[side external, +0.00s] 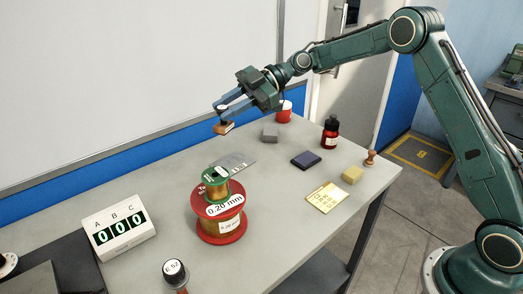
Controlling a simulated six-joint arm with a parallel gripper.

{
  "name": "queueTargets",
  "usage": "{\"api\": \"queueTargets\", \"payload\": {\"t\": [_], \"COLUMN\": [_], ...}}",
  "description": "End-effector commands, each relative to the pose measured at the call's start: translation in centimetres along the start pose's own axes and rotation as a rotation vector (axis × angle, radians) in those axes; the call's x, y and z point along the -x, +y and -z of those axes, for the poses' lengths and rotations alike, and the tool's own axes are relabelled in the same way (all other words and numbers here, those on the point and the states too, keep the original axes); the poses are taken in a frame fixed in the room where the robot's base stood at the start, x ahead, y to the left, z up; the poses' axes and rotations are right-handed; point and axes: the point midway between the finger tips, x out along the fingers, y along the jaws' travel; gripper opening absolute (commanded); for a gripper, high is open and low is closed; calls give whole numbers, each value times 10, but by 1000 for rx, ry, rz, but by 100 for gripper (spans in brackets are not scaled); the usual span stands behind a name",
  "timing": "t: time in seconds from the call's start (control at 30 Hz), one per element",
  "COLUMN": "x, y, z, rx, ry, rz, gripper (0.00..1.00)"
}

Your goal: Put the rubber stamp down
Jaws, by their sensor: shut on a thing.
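My gripper (222,118) is at the upper middle, above the far side of the grey table (150,196). Its jaws are shut on a small brown piece (223,128), held in the air clear of the tabletop. The piece is partly covered by the fingers and too small to identify surely. A brown, knob-handled thing shaped like a rubber stamp (371,158) stands upright near the table's right edge, apart from my gripper. A dark blue flat pad (306,159) lies left of it.
Wire spools (219,222), a metal plate (237,162) and a counter box (119,228) are nearer.

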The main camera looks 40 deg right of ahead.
Motion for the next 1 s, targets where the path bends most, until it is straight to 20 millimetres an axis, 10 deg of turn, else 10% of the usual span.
{"api": "queueTargets", "payload": {"t": [0.47,1.0], "x": [-3,24], "y": [16,113], "z": [-19,-129], "rx": [-29,-226], "ry": [-25,-212], "rz": [-72,-581], "gripper": [0,0]}}
